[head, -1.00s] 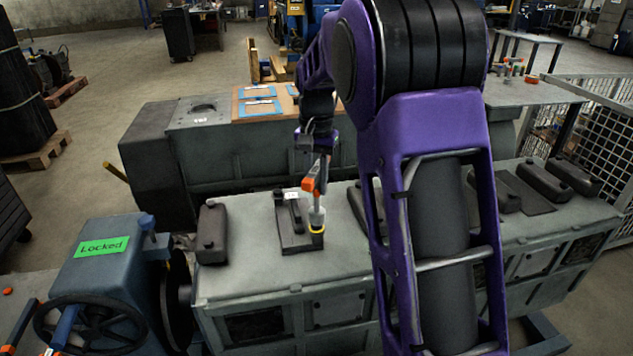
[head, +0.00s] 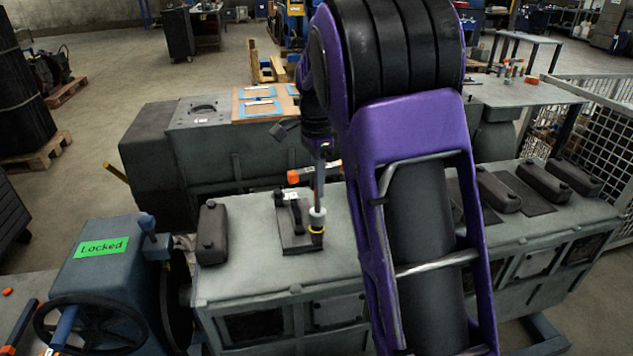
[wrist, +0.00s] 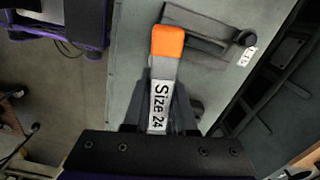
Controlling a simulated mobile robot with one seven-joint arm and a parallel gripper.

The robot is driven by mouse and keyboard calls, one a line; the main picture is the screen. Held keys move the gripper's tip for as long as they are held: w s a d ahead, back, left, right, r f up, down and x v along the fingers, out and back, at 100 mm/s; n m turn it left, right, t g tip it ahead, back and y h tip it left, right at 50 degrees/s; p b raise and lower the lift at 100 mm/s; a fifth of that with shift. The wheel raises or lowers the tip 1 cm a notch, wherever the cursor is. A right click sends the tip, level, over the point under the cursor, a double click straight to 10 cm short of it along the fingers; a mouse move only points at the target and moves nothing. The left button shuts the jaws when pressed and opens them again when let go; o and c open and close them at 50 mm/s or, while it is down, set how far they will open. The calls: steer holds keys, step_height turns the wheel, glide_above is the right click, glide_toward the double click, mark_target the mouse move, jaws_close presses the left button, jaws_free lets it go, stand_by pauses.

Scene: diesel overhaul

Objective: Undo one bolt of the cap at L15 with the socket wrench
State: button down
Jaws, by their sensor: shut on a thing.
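The socket wrench (head: 319,190) stands upright over the engine block, its socket end down at a yellow ring on the right side of the dark cap (head: 294,214). I cannot tell how far the socket sits over the bolt. A small white label lies at the cap's far end; its text is too small to read. The wrench's orange handle end (head: 294,176) points left. In the head view my arm hides part of the gripper.
Other dark caps stand on the block, one at left (head: 211,230) and several at right (head: 545,180). A blue unit (head: 105,255) with a green "Locked" sign and a handwheel is at front left. A wire cage (head: 600,125) stands at right.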

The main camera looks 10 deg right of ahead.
steer(key=m, duration=0.6)
steer(key=shift+m, duration=0.3)
steer(key=m, duration=0.5)
steer(key=shift+m, duration=0.3)
steer(key=m, duration=0.4)
steer(key=shift+m, duration=2)
steer(key=shift+w, duration=0.15)
